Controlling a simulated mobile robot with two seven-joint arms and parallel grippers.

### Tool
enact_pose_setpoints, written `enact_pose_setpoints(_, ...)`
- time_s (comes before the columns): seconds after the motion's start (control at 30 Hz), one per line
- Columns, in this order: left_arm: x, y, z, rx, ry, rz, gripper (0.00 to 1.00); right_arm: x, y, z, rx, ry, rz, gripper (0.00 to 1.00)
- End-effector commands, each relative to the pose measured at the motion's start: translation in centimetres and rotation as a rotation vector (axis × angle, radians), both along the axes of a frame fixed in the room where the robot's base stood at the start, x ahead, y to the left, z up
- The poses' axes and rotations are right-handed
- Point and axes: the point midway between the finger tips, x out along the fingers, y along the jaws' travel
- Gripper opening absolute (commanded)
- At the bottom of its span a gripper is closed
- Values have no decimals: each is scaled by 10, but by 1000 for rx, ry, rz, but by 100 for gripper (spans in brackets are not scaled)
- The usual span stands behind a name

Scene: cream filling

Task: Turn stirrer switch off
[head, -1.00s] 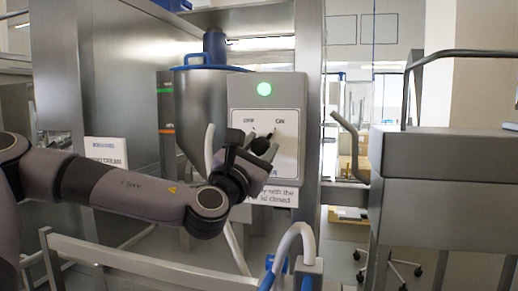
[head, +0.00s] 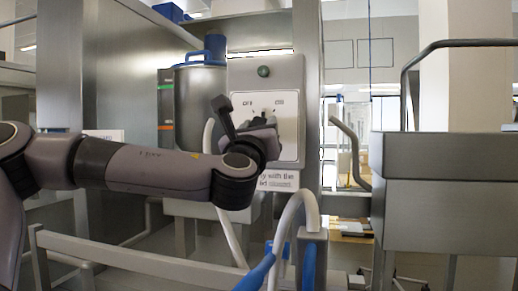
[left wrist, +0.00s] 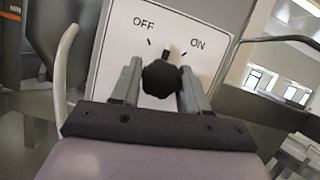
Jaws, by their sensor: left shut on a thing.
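The stirrer switch is a black knob (left wrist: 161,78) on a white plate (head: 289,138) marked OFF at left and ON at right. The plate sits on a grey control box (head: 240,75) with a dark green, unlit lamp (head: 263,71) above it. My left gripper (head: 263,116) is at the plate and hides most of the knob in the head view. In the left wrist view its two fingers are on either side of the knob, shut on it. My right gripper is not in view.
A steel hopper (head: 200,95) with a blue lid stands left of the box. A paper notice (head: 277,181) hangs below the plate. Metal rails and a pale curved pipe (head: 294,215) stand in front. A steel cabinet (head: 445,195) is at right.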

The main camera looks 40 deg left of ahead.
Motion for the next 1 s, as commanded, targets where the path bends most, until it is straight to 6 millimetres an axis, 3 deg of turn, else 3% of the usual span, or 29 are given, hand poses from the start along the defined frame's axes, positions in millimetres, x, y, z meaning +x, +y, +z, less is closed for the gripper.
enact_pose_setpoints(0.4, 1, -2, -3, -330, -182, -1, 14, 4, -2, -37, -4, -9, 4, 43)
enact_pose_setpoints(1.0, 1, -2, 0, -562, -307, 1, 14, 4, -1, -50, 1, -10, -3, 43)
